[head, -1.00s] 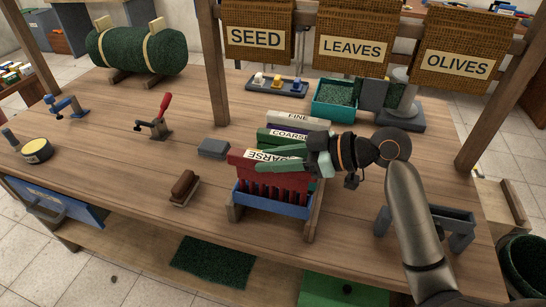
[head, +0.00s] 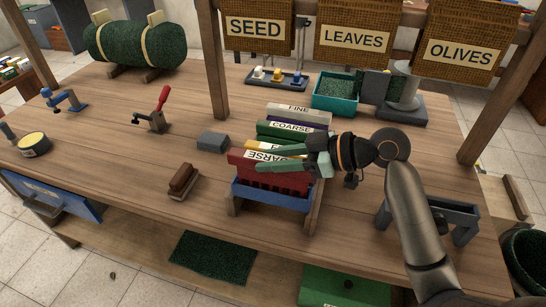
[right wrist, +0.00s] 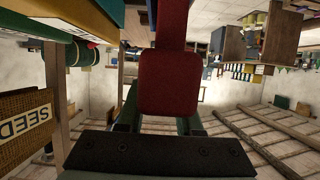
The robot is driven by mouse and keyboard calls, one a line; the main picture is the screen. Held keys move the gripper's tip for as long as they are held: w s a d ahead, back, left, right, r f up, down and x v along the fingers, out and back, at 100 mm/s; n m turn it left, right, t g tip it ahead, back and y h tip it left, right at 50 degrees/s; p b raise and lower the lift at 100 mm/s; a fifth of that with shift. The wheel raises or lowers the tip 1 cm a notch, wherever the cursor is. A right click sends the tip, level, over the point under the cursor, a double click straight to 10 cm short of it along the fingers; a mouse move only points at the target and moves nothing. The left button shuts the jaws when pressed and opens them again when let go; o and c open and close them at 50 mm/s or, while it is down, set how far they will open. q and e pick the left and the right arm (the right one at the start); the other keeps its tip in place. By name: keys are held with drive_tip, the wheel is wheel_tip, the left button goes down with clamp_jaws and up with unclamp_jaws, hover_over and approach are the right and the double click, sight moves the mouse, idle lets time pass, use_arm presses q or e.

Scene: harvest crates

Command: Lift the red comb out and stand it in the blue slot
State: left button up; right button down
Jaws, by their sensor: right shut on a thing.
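My right gripper (head: 270,154) reaches in from the right and is shut on the comb's upper part. In the right wrist view the red comb (right wrist: 168,80) sits between the fingers. I cannot tell whether the comb touches the slot's bottom. My left gripper is not in view.
A brush (head: 184,181) and a grey block (head: 213,142) lie to the left. A grey stand (head: 452,216) is at right.

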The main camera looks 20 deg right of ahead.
sight(274, 177)
use_arm(q)
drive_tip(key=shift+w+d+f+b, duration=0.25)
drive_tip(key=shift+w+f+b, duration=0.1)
drive_tip(key=shift+b, duration=0.2)
use_arm(e)
drive_tip(key=shift+f, duration=0.75)
use_arm(q)
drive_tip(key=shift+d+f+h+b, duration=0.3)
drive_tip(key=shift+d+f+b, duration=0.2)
drive_tip(key=shift+b, duration=0.3)
use_arm(e)
drive_tip(key=shift+f, duration=1.05)
use_arm(q)
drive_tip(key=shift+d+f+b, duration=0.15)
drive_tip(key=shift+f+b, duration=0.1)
drive_tip(key=shift+b, duration=0.2)
use_arm(e)
drive_tip(key=shift+f, duration=0.6)
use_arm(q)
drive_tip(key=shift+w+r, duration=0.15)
use_arm(e)
drive_tip(key=shift+c, duration=2.4)
unclamp_jaws()
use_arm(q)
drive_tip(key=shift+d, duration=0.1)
use_arm(e)
drive_tip(key=v, duration=1.2)
drive_tip(key=shift+d, duration=0.2)
drive_tip(key=shift+s, duration=0.15)
